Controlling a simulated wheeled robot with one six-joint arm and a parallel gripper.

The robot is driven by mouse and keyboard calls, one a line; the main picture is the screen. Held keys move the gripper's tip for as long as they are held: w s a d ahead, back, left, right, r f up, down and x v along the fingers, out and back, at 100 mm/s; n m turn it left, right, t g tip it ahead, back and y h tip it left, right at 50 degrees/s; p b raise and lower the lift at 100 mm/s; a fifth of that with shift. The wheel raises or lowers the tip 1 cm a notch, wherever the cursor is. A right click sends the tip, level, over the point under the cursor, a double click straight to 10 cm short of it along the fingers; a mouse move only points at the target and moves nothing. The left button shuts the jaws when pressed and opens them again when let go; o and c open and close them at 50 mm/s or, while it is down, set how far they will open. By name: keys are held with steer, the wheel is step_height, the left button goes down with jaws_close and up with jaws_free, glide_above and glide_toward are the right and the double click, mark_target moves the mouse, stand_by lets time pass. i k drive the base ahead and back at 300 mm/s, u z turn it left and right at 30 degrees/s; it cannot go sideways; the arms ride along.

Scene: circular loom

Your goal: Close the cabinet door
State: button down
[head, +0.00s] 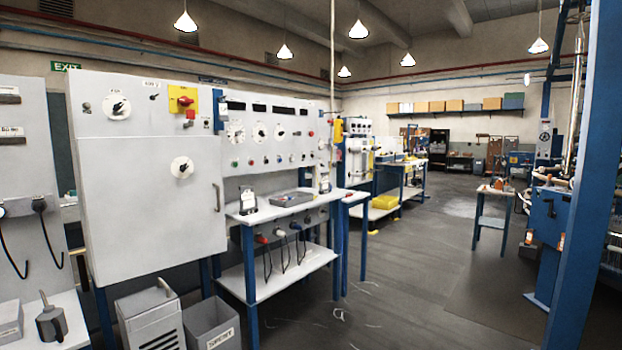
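A pale grey cabinet (140,90) stands on blue legs at the left in the head view. Its large door (145,215) covers the lower front and has a vertical handle (217,197) near its right edge. The door lies flat or nearly flat against the cabinet front; I cannot tell whether a small gap is left. A round dial (182,167) is on the door's upper right. Knobs and a red switch on a yellow plate (183,100) are on the panel above. My gripper is not in view.
A grey bin (212,325) and a grey slotted box (150,318) stand on the floor below the door. A workbench (290,205) adjoins the cabinet on the right. A blue column (590,180) rises at the far right. The floor (420,270) between is clear.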

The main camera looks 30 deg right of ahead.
mark_target(145, 215)
steer(key=z, duration=2.5)
steer(key=i, duration=0.15)
steer(key=u, duration=1.75)
steer(key=i, duration=0.95)
steer(key=u, duration=0.35)
